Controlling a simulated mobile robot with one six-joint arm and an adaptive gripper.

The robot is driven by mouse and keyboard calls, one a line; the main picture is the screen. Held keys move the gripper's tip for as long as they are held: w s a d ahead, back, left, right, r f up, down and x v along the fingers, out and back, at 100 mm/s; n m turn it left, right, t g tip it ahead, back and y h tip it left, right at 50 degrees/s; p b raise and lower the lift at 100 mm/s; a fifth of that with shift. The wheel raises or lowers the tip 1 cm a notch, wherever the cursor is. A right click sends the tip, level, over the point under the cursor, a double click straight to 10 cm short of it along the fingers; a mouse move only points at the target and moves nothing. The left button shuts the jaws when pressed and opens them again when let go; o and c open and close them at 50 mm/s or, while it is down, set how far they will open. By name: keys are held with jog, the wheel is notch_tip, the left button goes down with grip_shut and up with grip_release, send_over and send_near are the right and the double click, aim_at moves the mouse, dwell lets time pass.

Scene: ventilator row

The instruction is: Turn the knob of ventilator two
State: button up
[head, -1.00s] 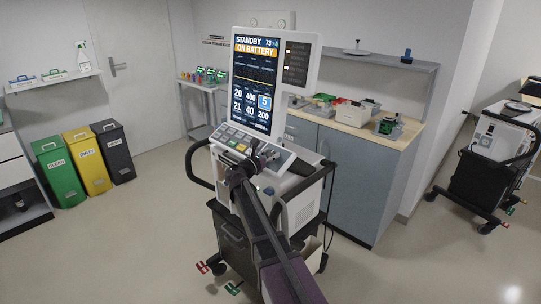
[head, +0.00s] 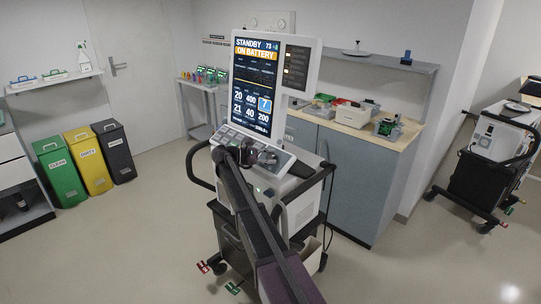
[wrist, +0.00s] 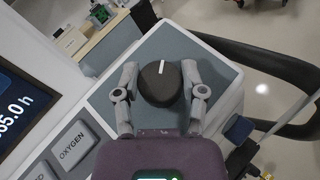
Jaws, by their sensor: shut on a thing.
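The ventilator (head: 302,207) stands in the middle of the head view. Its screen (head: 256,85) reads STANDBY, ON BATTERY, and one highlighted box shows 7. In the wrist view its round black knob (wrist: 158,88), with a white line pointing nearly straight up, sits on a grey-blue panel. My gripper (wrist: 160,70) has one finger on each side of the knob and is shut on it. In the head view my gripper (head: 258,157) is at the control panel below the screen, and my arm hides part of the front. I cannot read a ventilator number.
Panel buttons, one marked OXYGEN (wrist: 72,144), lie left of the knob. A black handle rail (wrist: 265,65) curves past on the right. A second cart-like machine (head: 495,150) stands far right. A counter (head: 365,150) is behind; bins (head: 90,160) stand left. The floor between is clear.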

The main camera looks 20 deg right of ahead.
jog(key=shift+m+g+y+p, duration=0.35)
jog(key=shift+m+g+y, duration=0.25)
jog(key=shift+m+g, duration=0.6)
jog(key=o, duration=1.2)
jog(key=shift+c, duration=0.2)
jog(key=shift+s+n+t, duration=0.1)
jog(key=shift+n+t, duration=0.3)
